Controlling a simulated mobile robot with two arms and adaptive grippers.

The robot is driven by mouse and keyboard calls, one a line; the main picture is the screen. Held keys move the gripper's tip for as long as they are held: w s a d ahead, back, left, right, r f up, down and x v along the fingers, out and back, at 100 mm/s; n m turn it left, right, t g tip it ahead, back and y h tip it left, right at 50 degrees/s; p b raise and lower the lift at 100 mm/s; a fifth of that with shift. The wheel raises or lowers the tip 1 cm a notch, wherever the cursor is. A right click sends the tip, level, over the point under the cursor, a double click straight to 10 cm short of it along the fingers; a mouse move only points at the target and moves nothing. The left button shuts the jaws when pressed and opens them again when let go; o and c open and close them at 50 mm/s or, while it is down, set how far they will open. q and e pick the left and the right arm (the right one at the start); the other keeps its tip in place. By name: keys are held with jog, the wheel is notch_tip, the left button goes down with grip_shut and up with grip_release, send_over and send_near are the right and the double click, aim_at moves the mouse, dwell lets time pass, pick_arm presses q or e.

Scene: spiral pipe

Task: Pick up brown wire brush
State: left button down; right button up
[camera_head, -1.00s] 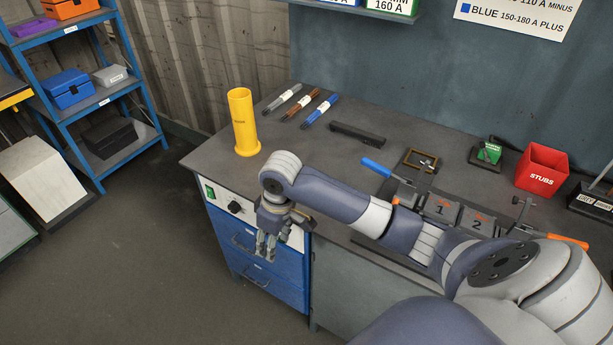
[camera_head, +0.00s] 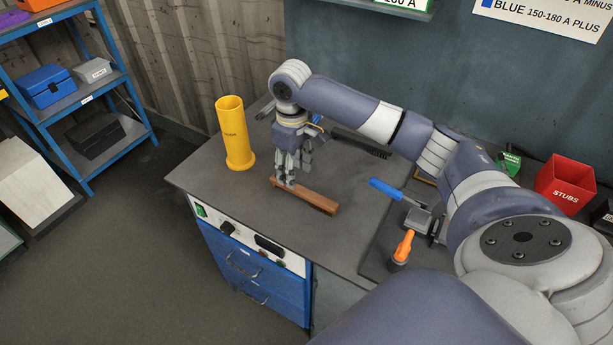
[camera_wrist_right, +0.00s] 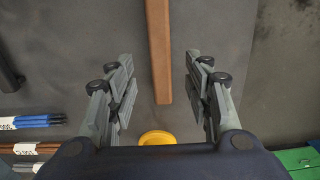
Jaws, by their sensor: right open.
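The brown wire brush (camera_head: 305,196) lies on the bench as a long brown bar; I see no bristles on it. My right gripper (camera_head: 285,184) points down at the brush's left end. In the right wrist view the brush (camera_wrist_right: 159,45) runs down from the top edge, with its near end between the spread fingers of my right gripper (camera_wrist_right: 158,90). There is clear space on both sides of it, so the gripper is open and not closed on it. I cannot tell the exact height of the fingertips above the bench. My left gripper is not in view.
A yellow tube (camera_head: 235,140) stands left of the gripper. Blue rods (camera_wrist_right: 40,121) and brown rods (camera_wrist_right: 35,148) show in the wrist view. A blue-handled clamp (camera_head: 388,189) and red bin (camera_head: 564,185) are on the right.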

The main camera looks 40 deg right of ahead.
aim_at(303, 194)
jog(key=shift+f, duration=0.75)
notch_tip(303, 194, down, 4)
jog(key=shift+a+f+p, duration=0.1)
jog(key=shift+f+p, duration=0.1)
jog(key=shift+p, duration=0.5)
jog(key=shift+w+f, duration=0.1)
jog(key=shift+f, duration=0.1)
jog(key=c, duration=0.8)
grip_shut()
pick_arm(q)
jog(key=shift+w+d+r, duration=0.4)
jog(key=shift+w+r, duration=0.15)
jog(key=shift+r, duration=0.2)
